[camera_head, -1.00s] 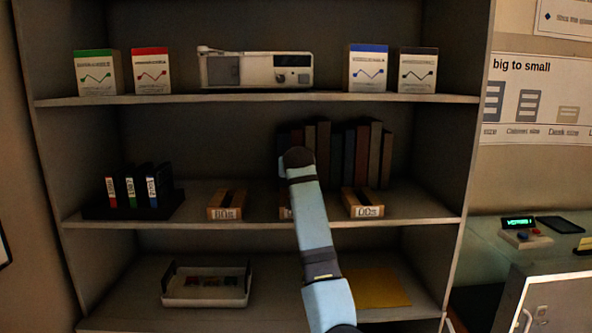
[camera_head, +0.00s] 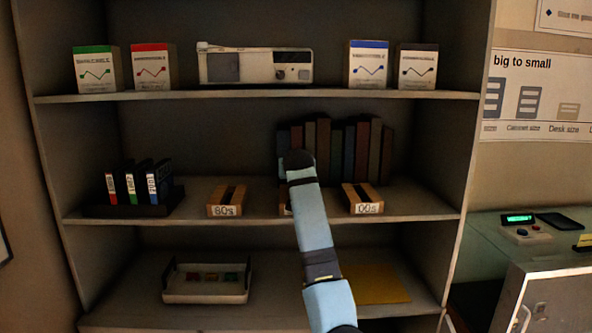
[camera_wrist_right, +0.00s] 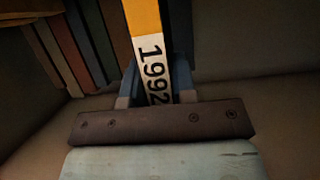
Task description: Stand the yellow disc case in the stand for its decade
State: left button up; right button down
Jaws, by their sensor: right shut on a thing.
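The yellow disc case (camera_wrist_right: 143,15) shows in the right wrist view, with a white label reading 1992. My right gripper (camera_wrist_right: 154,88) is shut on it, with a finger on either side of the case. In the head view my right arm reaches up to the middle shelf and hides both its gripper and the case. Wooden slotted stands sit along that shelf's front: the 80s stand (camera_head: 226,202) on the left and the 00s stand (camera_head: 362,199) on the right. A middle stand (camera_head: 284,211) is mostly hidden behind my arm. My left gripper is out of view.
Several books (camera_head: 362,150) stand behind the stands. The upper shelf (camera_head: 250,97) is close above. A white tray (camera_head: 205,298) and a yellow sheet (camera_head: 378,286) lie below.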

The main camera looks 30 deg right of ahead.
jog(key=shift+f, duration=0.8)
jog(key=c, duration=0.8)
grip_release()
jog(key=shift+c, duration=0.2)
jog(key=s+a+p, duration=0.2)
jog(key=s+a, duration=0.2)
jog(key=s, duration=0.3)
jog(key=shift+a, duration=0.15)
jog(key=shift+w, duration=0.1)
